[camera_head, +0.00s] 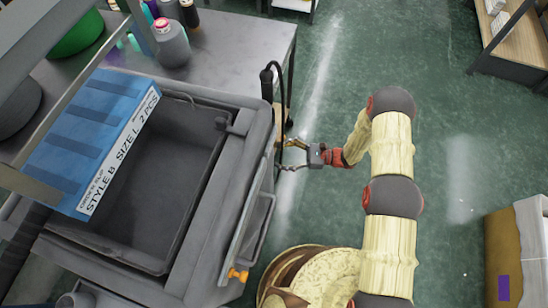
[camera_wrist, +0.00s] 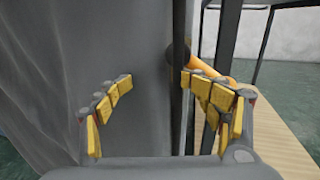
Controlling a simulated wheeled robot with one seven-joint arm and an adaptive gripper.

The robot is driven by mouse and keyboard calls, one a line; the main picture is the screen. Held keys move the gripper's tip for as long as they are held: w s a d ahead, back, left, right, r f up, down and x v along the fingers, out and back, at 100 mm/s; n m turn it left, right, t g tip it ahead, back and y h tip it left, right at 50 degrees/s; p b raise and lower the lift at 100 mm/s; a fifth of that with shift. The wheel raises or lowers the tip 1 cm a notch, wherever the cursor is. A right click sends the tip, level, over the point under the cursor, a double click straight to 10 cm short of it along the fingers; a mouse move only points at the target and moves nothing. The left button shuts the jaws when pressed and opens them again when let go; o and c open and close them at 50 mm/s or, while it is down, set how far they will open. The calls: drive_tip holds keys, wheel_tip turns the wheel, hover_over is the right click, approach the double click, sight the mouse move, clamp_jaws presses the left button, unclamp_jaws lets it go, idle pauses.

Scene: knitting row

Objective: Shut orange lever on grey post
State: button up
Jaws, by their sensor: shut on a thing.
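The orange lever (camera_wrist: 222,70) shows in the wrist view just behind and above my right finger. It runs out to the right from a dark round hub (camera_wrist: 178,53) on a slim dark grey upright, the post (camera_wrist: 178,110). My gripper (camera_wrist: 158,82) is at the lever and post, its yellow-padded fingers still spread apart around a gap. It is closed against something, most likely the lever at the right finger, but the contact is partly hidden. In the head view my gripper (camera_head: 286,155) is beside the right side of the grey tub, and the lever cannot be made out there.
A grey tub (camera_head: 232,190) with a blue labelled box (camera_head: 85,140) over it fills the left. A black hose (camera_head: 270,75) rises close to my gripper. A small orange fitting (camera_head: 238,273) sits on the tub's lower side. Green floor (camera_head: 330,60) is open to the right.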

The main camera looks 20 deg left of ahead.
drive_tip(key=shift+w+r, duration=0.1)
drive_tip(key=shift+w, duration=0.1)
drive_tip(key=shift+w+d+r, duration=0.1)
drive_tip(key=shift+w+d, duration=0.05)
drive_tip(key=shift+d, duration=0.5)
drive_tip(key=c, duration=0.5)
drive_tip(key=shift+o, duration=0.2)
drive_tip(key=s+v, duration=0.1)
drive_tip(key=v, duration=0.6)
drive_tip(key=shift+d+r, duration=0.35)
drive_tip(key=shift+r, duration=0.1)
drive_tip(key=shift+s+a, duration=0.15)
drive_tip(key=shift+s, duration=0.1)
drive_tip(key=v, duration=1.1)
drive_tip(key=shift+d, duration=0.45)
drive_tip(key=shift+s, duration=0.1)
